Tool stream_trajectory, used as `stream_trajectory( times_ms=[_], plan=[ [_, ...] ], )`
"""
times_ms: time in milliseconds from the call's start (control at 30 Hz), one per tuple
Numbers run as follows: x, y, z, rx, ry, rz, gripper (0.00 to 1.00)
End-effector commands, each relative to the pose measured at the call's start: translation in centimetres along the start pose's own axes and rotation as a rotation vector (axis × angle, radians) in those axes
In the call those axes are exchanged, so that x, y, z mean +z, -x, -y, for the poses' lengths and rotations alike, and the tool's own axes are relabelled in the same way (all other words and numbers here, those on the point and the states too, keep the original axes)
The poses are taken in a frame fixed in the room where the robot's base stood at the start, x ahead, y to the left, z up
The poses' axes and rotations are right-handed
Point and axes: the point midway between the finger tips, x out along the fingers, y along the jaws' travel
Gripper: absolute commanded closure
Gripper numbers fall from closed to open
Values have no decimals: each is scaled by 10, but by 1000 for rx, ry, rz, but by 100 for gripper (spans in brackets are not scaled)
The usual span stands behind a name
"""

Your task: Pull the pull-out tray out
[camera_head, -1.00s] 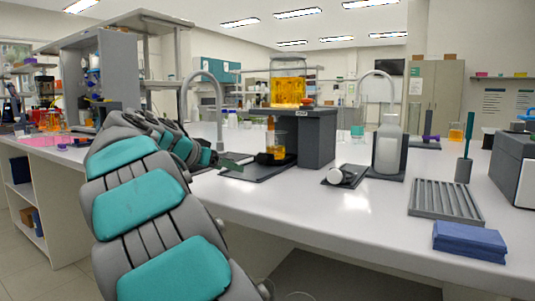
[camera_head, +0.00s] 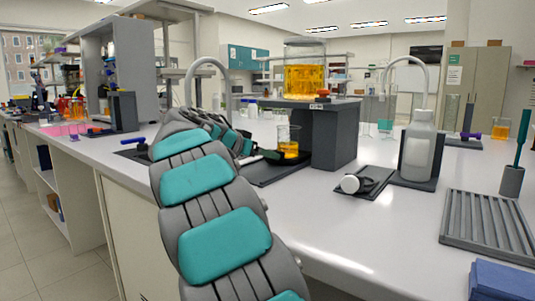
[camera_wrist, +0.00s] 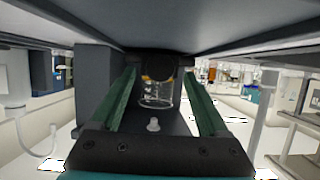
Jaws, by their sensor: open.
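The membrane rig's grey stand (camera_head: 332,138) is on the white bench, over a dark base plate (camera_head: 262,177). Under its overhang, a beaker of amber liquid (camera_head: 288,143) appears to sit on the dark pull-out tray (camera_head: 270,157), whose rounded front faces my gripper. My gripper (camera_head: 252,159) is just left of that front.
A jar of amber liquid (camera_head: 306,72) stands on the rig. Right of it are a small white-capped item on a dark mat (camera_head: 350,184), a white bottle (camera_head: 417,150), a ribbed grey rack (camera_head: 487,226) and blue cloths (camera_head: 503,280). The bench front is clear.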

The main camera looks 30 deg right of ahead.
Motion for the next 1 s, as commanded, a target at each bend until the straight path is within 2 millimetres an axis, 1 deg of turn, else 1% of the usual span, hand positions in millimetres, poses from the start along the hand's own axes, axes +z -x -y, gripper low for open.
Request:
stream_trajectory(
  times_ms=[33,100,200,433,467,1000],
  plan=[
    [-1,-7,0,1,0,1,22],
    [-1,-15,0,0,-1,0,22],
    [-2,-22,-1,0,-1,0,22],
    [-1,-23,0,0,-2,-1,22],
    [-1,-23,0,-1,-2,-1,25],
    [-1,-23,0,-1,-1,-1,85]
  ],
)
